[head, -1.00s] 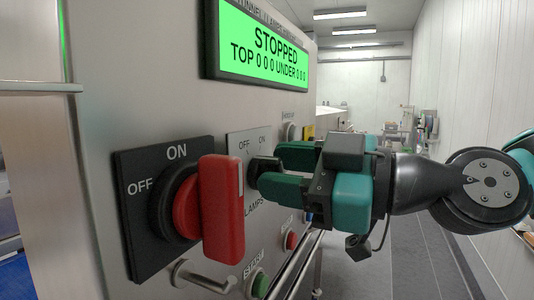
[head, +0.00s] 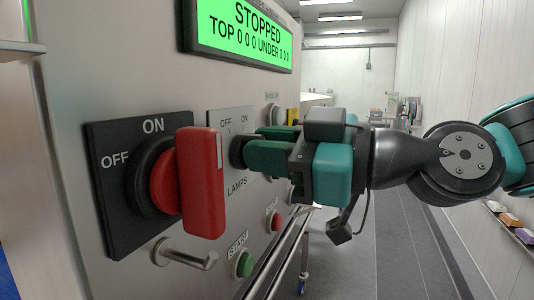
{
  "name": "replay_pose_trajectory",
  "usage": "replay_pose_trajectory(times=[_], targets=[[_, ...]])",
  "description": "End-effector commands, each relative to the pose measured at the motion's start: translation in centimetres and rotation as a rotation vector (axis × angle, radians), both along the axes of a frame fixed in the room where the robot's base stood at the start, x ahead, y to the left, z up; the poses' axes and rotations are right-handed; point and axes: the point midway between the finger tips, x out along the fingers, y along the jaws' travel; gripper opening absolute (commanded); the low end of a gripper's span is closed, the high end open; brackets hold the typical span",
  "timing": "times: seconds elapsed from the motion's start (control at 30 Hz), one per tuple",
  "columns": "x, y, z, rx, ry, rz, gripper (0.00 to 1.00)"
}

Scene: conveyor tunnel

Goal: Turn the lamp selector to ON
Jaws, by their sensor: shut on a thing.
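The lamp selector (head: 238,151) is a black knob on a pale plate (head: 216,122) marked OFF, ON and LAMPS, in the middle of the steel panel. My gripper (head: 255,146) reaches in from the right with its green fingers shut on the selector. The fingers cover much of the knob, and I cannot tell which mark it points at. The ON mark stands just above the fingers.
A large red rotary handle (head: 202,182) on a black OFF/ON plate (head: 112,213) juts out left of the selector. A green START button (head: 244,264), a red button (head: 274,221) and a metal hook (head: 186,256) sit below. The green display (head: 243,34) reads STOPPED. A rail runs lower right.

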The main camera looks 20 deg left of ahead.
Motion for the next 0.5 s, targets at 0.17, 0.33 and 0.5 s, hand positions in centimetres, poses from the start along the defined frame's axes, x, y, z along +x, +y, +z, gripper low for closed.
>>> replay_pose_trajectory(times=[0.17,0.33,0.5], targets=[[0.08,-0.05,-0.16,0.012,0.135,0.000,0.00],[0.19,-0.05,-0.08,0.024,0.295,0.000,0.00],[0.32,-0.06,-0.04,0.036,0.458,0.000,0.00]])
